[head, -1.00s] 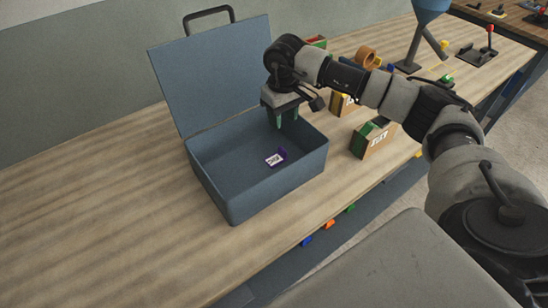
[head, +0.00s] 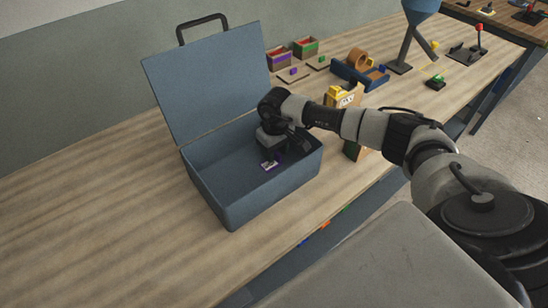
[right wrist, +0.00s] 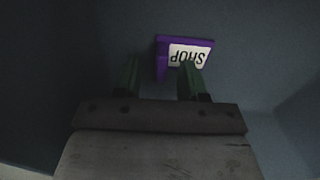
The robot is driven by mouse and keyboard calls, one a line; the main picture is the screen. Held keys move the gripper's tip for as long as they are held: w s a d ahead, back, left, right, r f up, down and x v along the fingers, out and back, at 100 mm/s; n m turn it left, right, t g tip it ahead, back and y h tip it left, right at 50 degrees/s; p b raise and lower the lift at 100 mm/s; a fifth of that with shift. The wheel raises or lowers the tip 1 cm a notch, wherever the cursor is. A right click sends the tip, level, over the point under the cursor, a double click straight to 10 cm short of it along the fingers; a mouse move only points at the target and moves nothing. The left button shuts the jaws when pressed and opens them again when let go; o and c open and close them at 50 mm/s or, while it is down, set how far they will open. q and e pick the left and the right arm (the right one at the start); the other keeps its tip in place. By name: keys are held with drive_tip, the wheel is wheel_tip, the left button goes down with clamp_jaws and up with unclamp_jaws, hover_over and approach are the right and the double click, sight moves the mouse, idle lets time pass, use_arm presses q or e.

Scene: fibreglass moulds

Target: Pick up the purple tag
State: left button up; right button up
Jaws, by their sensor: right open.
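The purple tag (head: 269,165) lies inside the open blue-grey box (head: 235,196). In the right wrist view the tag (right wrist: 163,56) has a purple edge and a white face that reads SHOP upside down. My right gripper (head: 272,156) is lowered into the box just above the tag and partly hides it. In the right wrist view its two green fingers (right wrist: 158,75) are apart, with the purple part near the gap and the white face by the right finger. Whether they touch the tag I cannot tell. My left gripper is not in view.
The box's raised lid (head: 208,82) stands at the back, and its walls surround the gripper. Small bins (head: 305,47), a blue tray (head: 360,72) and a funnel stand (head: 407,45) are farther right. The bench (head: 90,200) left of the box is clear.

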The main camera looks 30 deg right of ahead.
clamp_jaws()
idle(0.3)
